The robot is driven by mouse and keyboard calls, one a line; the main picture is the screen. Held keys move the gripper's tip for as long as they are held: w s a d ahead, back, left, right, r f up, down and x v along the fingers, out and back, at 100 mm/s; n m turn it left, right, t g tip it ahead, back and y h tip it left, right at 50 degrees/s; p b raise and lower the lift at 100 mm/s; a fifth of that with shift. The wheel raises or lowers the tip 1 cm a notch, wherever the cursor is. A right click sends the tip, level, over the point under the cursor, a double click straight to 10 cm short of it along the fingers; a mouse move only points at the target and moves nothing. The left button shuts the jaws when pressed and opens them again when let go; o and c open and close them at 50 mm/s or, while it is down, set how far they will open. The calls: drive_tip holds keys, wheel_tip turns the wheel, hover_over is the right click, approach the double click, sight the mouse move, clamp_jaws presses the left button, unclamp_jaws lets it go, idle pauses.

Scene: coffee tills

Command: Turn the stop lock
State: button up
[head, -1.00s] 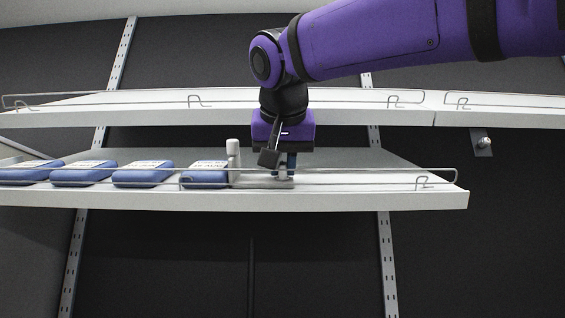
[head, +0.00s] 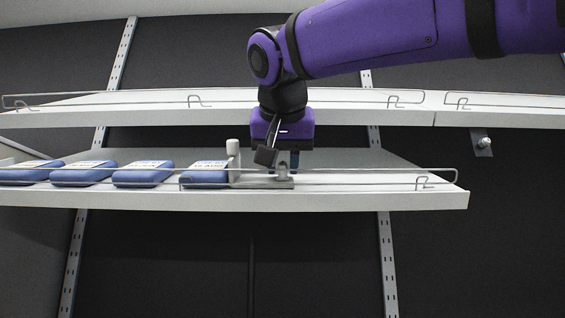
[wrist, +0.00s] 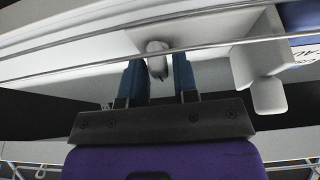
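The stop lock is a grey fitting with a small upright knob (head: 282,172) on a flat plate, on the lower shelf to the right of the blue packs. The knob also shows in the wrist view (wrist: 156,62), with a narrow lever part on it. My gripper (head: 282,160) is just above the knob, pointing down. In the wrist view its two blue fingers (wrist: 160,76) are apart, one on either side of the knob's line, with visible gaps. In the head view the wrist's dark part hides one finger.
A pale pusher plate with a white post (head: 233,147) stands left of the knob, against the last of several blue packs (head: 143,175). A wire rail (head: 350,170) runs along the shelf front. The upper shelf (head: 345,108) is close behind my wrist. The shelf's right end is clear.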

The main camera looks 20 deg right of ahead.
drive_tip(key=v, duration=1)
drive_tip(key=shift+s, duration=0.2)
drive_tip(key=shift+a+r, duration=0.15)
